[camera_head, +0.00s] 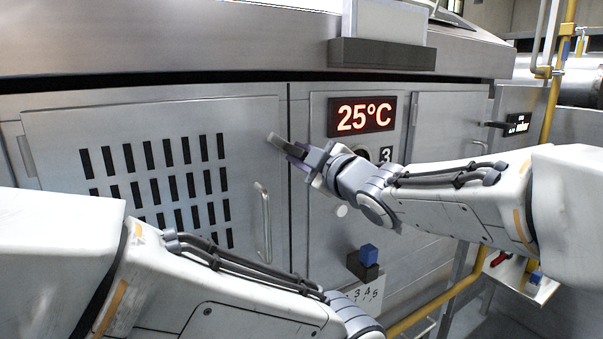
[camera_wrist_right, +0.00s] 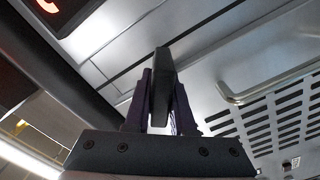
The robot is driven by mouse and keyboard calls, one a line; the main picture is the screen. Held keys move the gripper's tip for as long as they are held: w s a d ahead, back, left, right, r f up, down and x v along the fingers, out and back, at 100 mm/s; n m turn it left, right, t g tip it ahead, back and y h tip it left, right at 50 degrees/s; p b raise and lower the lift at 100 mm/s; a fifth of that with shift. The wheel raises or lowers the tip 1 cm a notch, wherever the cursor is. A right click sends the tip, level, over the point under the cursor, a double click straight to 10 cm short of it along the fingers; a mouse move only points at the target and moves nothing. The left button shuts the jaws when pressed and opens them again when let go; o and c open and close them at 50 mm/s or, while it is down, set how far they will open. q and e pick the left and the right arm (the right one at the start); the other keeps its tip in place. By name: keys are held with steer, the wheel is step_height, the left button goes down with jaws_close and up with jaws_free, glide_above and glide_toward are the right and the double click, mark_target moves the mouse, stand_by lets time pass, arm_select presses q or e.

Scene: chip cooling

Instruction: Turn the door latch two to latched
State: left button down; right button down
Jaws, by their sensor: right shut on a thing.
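The door latch (camera_head: 275,143), a dark grey bar, is near the right edge of the vented door (camera_head: 60,135) on the left. It tilts up and to the left out of my right gripper (camera_head: 297,155). In the right wrist view, the latch (camera_wrist_right: 162,85) stands between the two purple fingers of my right gripper (camera_wrist_right: 161,108), which are shut on it. The latch's pivot is hidden behind the gripper. The vented door looks closed. My left arm crosses the lower left of the head view, and its gripper is out of the picture.
A vertical handle (camera_head: 264,222) is on the vented door below the latch. A red 25°C display (camera_head: 362,117) is on the middle panel. A black handle (camera_head: 495,125) sits at the right. A yellow pipe (camera_head: 440,300) runs low at the right.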

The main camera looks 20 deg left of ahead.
steer(key=n+b, duration=0.2)
steer(key=n, duration=0.1)
steer(key=shift+s+a+f+n+b, duration=0.1)
steer(key=shift+f+n+b, duration=0.1)
steer(key=shift+n+b, duration=1.25)
steer(key=shift+n, duration=0.75)
steer(key=c, duration=0.8)
jaws_free()
steer(key=shift+a, duration=0.1)
steer(key=shift+o, duration=0.2)
steer(key=b+v, duration=0.1)
steer(key=v, duration=0.9)
steer(key=shift+s+d, duration=0.2)
steer(key=shift+d, duration=0.05)
